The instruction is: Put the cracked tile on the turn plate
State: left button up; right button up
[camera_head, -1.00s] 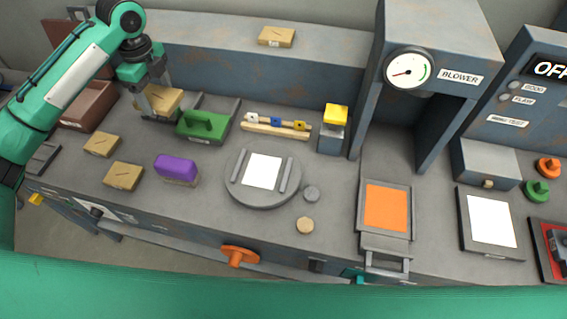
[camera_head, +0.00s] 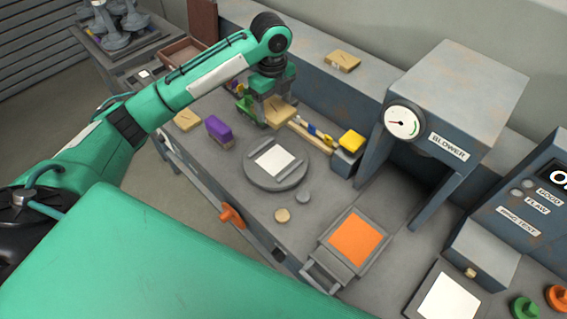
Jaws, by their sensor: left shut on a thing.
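My left gripper (camera_head: 270,105) is shut on a tan tile (camera_head: 283,115), held beyond the turn plate near the green-handled block. The gripper covers part of this tile, and I cannot make out a crack on it. The turn plate (camera_head: 254,175) is a round grey disc with a white square and two raised bars on top; no tile lies on it. Another tan tile (camera_head: 187,120) lies on the bench to the left. One more tan tile (camera_head: 342,61), with a dark line, lies on the back ledge. My right gripper is out of view.
A purple block (camera_head: 219,130) stands left of the plate. A green-handled block (camera_head: 244,104) and a yellow-topped block (camera_head: 351,141) stand behind it. Two small discs lie in front. The blower housing (camera_head: 450,90) and an orange-topped tray (camera_head: 355,238) are to the right.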

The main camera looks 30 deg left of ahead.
aim_at(275, 160)
pick_arm(q)
notch_tip(275, 160, down, 20)
jog(key=p, duration=0.4)
jog(key=shift+r, duration=0.25)
jog(key=shift+a+f, duration=0.1)
jog(key=shift+f, duration=0.2)
jog(key=shift+f, duration=0.1)
jog(key=o, duration=1.1)
jog(key=shift+o, duration=0.2)
notch_tip(275, 160, up, 12)
jog(key=b, duration=0.2)
